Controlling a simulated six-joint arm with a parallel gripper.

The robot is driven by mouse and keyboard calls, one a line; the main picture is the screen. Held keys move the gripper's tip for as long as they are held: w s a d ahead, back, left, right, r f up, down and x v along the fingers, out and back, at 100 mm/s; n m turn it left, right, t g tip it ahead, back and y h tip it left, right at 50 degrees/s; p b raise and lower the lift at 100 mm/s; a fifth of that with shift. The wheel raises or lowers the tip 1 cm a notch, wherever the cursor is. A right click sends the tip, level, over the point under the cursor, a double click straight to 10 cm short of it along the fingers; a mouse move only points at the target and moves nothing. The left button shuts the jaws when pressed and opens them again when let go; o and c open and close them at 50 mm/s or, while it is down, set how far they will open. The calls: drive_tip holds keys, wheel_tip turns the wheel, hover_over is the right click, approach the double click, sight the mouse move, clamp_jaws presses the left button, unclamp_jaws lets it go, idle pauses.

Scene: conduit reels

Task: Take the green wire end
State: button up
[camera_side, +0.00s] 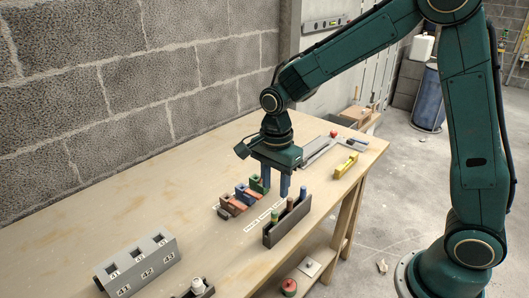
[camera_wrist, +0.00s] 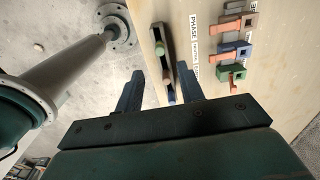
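The green piece (camera_side: 258,185) is a small block with a notched top, at the far right end of a row on the bench. A blue piece (camera_side: 244,193) and a brown piece (camera_side: 232,205) stand beside it. In the wrist view the green piece (camera_wrist: 230,78) lies to the right of both fingers, with the blue piece above it. I cannot clearly make out a separate wire end. My gripper (camera_side: 275,197) points down, fingers apart and empty, close to the green piece. In the wrist view my gripper (camera_wrist: 158,67) shows nothing held between its fingers.
A grey numbered block (camera_side: 128,268) is at front left. A yellow tool (camera_side: 346,166) and a grey square (camera_side: 325,154) lie farther right. The back-left bench is clear.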

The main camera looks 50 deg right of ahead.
sight(275, 211)
drive_tip(key=shift+f, duration=4.35)
clamp_jaws()
drive_tip(key=shift+r, duration=1.05)
drive_tip(key=shift+r, duration=3.4)
